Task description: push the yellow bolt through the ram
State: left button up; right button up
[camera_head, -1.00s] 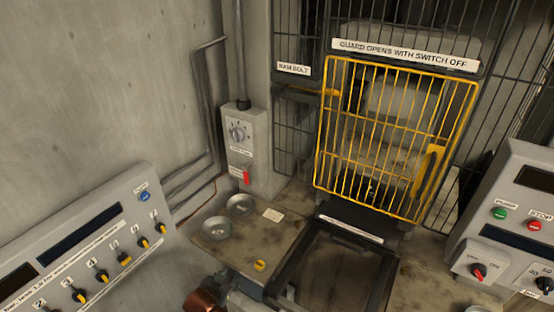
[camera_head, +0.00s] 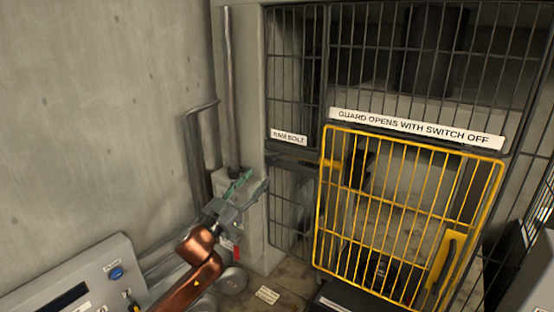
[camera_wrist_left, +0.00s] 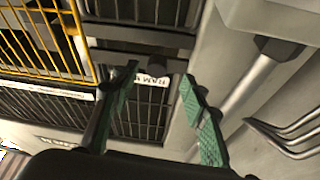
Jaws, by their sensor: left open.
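A short yellow piece, which looks like the bolt (camera_head: 332,163), shows at the upper left of the yellow guard, just right of and below the RAM BOLT label (camera_head: 289,137). My left gripper (camera_head: 252,187) is open and empty, in front of the grey post left of the cage, apart from the bolt. In the left wrist view its green-padded fingers (camera_wrist_left: 158,74) stand apart. A dark round knob (camera_wrist_left: 157,66) and the upside-down label show between the fingertips, beyond them. The ram cannot be made out clearly behind the bars. My right gripper is out of view.
The yellow barred guard (camera_head: 404,225) is shut in front of the dark cage. The switch box on the post is mostly hidden by my left gripper; its red tag (camera_head: 236,252) shows. A control panel (camera_head: 90,278) stands at lower left. A concrete wall bounds the left.

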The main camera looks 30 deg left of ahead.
aim_at(269, 162)
pick_arm(q)
jog(key=shift+h, duration=0.4)
jog(key=w+r, duration=0.1)
jog(key=w, duration=0.1)
jog(key=w+d+r+p, duration=0.1)
jog(key=r, duration=0.1)
jog(key=shift+w, duration=0.4)
jog(key=x, duration=0.3)
jog(key=shift+w+p, duration=0.15)
jog(key=shift+p, duration=0.15)
jog(key=shift+w, duration=0.3)
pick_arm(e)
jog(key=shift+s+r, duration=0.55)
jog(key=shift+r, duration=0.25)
pick_arm(q)
jog(key=shift+c, duration=0.3)
grip_shut()
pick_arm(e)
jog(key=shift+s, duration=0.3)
